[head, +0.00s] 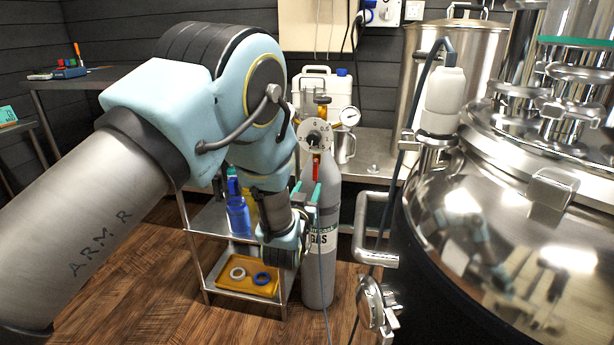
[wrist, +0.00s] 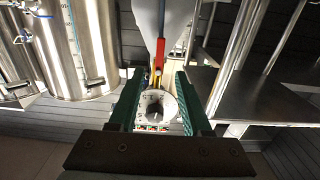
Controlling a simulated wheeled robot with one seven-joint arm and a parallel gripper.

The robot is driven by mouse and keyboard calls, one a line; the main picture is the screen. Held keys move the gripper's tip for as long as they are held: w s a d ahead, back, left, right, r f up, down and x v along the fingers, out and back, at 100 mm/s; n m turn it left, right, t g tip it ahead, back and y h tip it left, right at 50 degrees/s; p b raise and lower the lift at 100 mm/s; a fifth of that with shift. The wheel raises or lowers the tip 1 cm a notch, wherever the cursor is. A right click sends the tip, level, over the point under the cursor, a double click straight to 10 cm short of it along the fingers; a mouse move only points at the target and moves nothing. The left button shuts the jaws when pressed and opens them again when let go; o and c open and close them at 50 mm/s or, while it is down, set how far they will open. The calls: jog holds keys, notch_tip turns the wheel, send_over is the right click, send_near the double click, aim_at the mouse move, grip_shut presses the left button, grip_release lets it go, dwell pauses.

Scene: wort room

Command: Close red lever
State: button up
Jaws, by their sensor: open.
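The red lever (head: 316,168) sits below a round numbered dial (head: 315,137) at the top of a grey gas cylinder (head: 320,255). In the wrist view the red lever (wrist: 159,52) points up the picture, just beyond and between my fingertips. My gripper (head: 307,188) is open, its green fingers near the cylinder's shoulder, a little below the lever. In the wrist view my gripper (wrist: 159,74) has a finger on either side of the dial (wrist: 157,106), with nothing held. I cannot tell whether a finger touches the lever.
A large steel vessel (head: 520,205) with a pipe handle (head: 372,225) stands right of the cylinder. A steel cart (head: 212,215) with a yellow tray (head: 248,287) is left. A pressure gauge (head: 350,116) and a white canister (head: 310,88) are near the dial.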

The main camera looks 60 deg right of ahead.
aim_at(315, 172)
jog(key=x, duration=0.9)
grip_shut()
dwell(0.4)
